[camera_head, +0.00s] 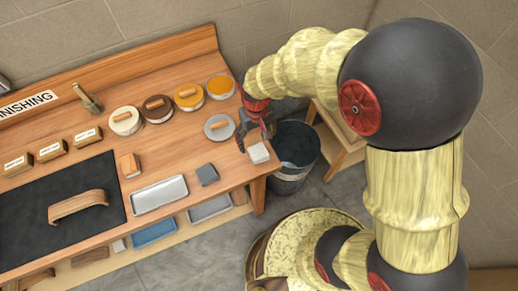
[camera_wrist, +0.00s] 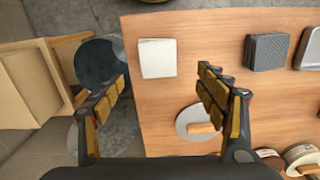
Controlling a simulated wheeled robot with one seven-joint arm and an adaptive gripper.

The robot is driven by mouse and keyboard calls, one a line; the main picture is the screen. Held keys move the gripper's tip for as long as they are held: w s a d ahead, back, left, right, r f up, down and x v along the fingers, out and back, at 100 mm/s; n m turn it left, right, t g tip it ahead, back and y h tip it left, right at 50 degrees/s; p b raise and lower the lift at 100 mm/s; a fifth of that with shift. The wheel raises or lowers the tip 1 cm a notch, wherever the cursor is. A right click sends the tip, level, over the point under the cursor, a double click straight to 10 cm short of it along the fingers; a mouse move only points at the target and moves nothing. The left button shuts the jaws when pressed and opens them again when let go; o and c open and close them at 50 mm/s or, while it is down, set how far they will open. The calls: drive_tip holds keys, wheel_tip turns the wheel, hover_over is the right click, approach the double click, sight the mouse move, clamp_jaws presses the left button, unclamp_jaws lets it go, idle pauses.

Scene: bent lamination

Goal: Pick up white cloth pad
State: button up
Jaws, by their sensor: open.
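The white cloth pad (camera_head: 258,153) lies near the right end of the wooden bench, close to its edge. In the wrist view the pad (camera_wrist: 157,58) is a small white rectangle lying flat, ahead of my fingers and roughly between their lines. My gripper (camera_head: 262,122) hangs above the bench's right end, just behind the pad in the head view. In the wrist view my gripper (camera_wrist: 168,88) is open with its two fingers wide apart and nothing between them. The pad is apart from both fingers. Its exact height below my gripper cannot be told.
A grey round lid (camera_head: 219,127) with a wooden handle lies left of my gripper. A dark grey block (camera_head: 207,174) and a metal tray (camera_head: 159,193) lie left of the pad. A dark bucket (camera_head: 296,150) stands beyond the bench's right edge. Several tins line the back.

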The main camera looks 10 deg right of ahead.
sight(259, 152)
drive_tip(key=f, duration=0.4)
drive_tip(key=f+b, duration=0.1)
drive_tip(key=f, duration=0.2)
drive_tip(key=shift+s+d, duration=0.25)
drive_tip(key=shift+d, duration=0.05)
drive_tip(key=shift+c, duration=0.5)
drive_tip(key=c, duration=1)
drive_tip(key=shift+r, duration=0.1)
